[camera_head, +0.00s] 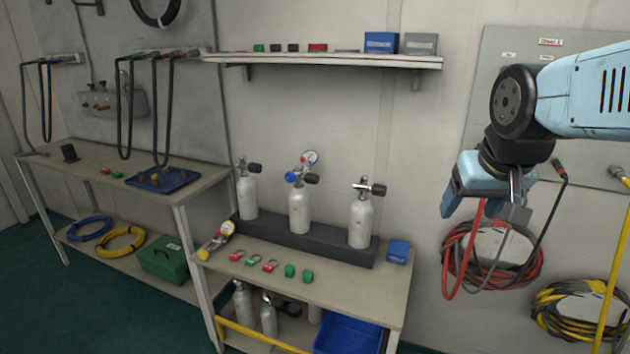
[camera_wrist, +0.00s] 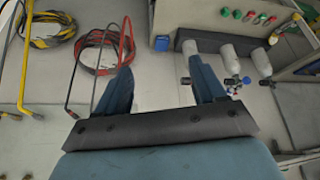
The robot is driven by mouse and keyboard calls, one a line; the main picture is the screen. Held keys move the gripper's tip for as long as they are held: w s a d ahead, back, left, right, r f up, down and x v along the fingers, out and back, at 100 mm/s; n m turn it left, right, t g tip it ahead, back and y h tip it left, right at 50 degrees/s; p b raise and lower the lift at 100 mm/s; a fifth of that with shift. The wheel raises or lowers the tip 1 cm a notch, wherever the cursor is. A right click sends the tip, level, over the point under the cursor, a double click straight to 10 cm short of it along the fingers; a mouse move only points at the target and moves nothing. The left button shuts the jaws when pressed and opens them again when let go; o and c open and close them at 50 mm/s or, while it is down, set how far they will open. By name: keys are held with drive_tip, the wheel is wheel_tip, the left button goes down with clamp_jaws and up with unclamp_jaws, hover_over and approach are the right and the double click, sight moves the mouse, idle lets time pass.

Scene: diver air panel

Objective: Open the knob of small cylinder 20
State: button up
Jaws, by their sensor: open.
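Three small grey cylinders stand in a dark rack on the lower bench: left (camera_head: 247,197), middle (camera_head: 299,211) and right (camera_head: 361,223). Each has a black knob at its valve: left (camera_head: 254,168), middle (camera_head: 312,179), right (camera_head: 378,189). The middle one also carries a gauge (camera_head: 310,157) and a blue knob (camera_head: 291,177). I cannot read any number, so which is cylinder 20 is unclear. My gripper (camera_head: 482,208) is open and empty, in the air right of the rack, apart from all cylinders. The wrist view shows its two fingers (camera_wrist: 160,72) with nothing between them.
A wall shelf (camera_head: 330,60) with small boxes is above the cylinders. Red and black hoses (camera_head: 490,255) hang on the wall behind my gripper, yellow hose (camera_head: 580,310) further right. Small red and green parts (camera_head: 270,265) and a blue box (camera_head: 398,251) lie on the bench.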

sight(317, 180)
drive_tip(key=w+a+f+m+y, duration=0.1)
drive_tip(key=w+a+f+y, duration=0.1)
drive_tip(key=w+a+f, duration=0.7)
drive_tip(key=w+a+f+m+g+y, duration=0.1)
drive_tip(key=w+a+f+m+y, duration=0.15)
drive_tip(key=w+a+f, duration=0.6)
drive_tip(key=w+a+f+m+y, duration=0.1)
drive_tip(key=w+a+f+y, duration=0.2)
drive_tip(key=w+f, duration=0.7)
drive_tip(key=w+d+r+m+t+y, duration=0.1)
drive_tip(key=w+r+m+t+y, duration=0.25)
drive_tip(key=w, duration=0.55)
drive_tip(key=w+d+r+m+t, duration=0.1)
drive_tip(key=w+r+m+t, duration=0.2)
drive_tip(key=w+r+m, duration=0.35)
drive_tip(key=shift+m, duration=0.25)
drive_tip(key=x, duration=0.5)
drive_tip(key=f+x, duration=0.1)
drive_tip(key=x, duration=0.4)
drive_tip(key=d+x, duration=0.1)
drive_tip(key=x, duration=0.4)
drive_tip(key=shift+w+a+f, duration=0.15)
drive_tip(key=shift+w+f, duration=0.15)
drive_tip(key=shift+w, duration=0.15)
